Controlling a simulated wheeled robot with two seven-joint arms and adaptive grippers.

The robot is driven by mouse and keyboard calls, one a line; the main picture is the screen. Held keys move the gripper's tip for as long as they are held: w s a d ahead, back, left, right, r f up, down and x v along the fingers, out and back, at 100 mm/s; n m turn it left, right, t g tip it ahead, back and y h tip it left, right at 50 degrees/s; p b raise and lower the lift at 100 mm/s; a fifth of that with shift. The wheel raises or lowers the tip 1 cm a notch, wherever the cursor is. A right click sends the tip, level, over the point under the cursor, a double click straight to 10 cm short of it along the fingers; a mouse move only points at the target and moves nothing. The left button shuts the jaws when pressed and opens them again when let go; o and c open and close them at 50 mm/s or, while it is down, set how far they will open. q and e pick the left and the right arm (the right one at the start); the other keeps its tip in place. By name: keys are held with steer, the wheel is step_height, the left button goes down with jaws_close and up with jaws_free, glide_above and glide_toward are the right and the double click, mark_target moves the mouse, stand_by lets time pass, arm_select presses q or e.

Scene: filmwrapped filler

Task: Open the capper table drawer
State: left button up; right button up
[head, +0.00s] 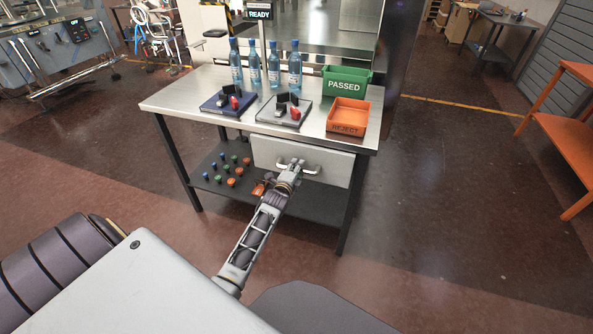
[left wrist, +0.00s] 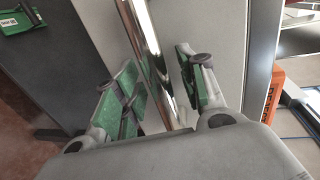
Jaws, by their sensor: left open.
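The capper table (head: 190,95) is a steel-topped table with dark legs. Its pale grey drawer front (head: 335,168) sits under the right part of the top and looks closed. A metal bar handle (head: 312,169) is on the drawer front. My left gripper (head: 291,168) is at the handle, covering part of it. In the left wrist view, my left gripper (left wrist: 160,88) is open, with its green-padded fingers on either side of the shiny handle bar (left wrist: 147,45). The bar runs between them, and I cannot tell whether either finger touches it. My right gripper is not in view.
On the table stand several blue bottles (head: 273,65), two capping fixtures (head: 284,110), a green PASSED bin (head: 346,84) and an orange REJECT bin (head: 348,117). Several caps (head: 231,181) lie on the lower shelf. The floor right of the table is clear.

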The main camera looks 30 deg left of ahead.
arm_select(q)
steer(key=shift+c, duration=0.3)
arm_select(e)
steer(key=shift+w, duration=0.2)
arm_select(q)
jaws_close()
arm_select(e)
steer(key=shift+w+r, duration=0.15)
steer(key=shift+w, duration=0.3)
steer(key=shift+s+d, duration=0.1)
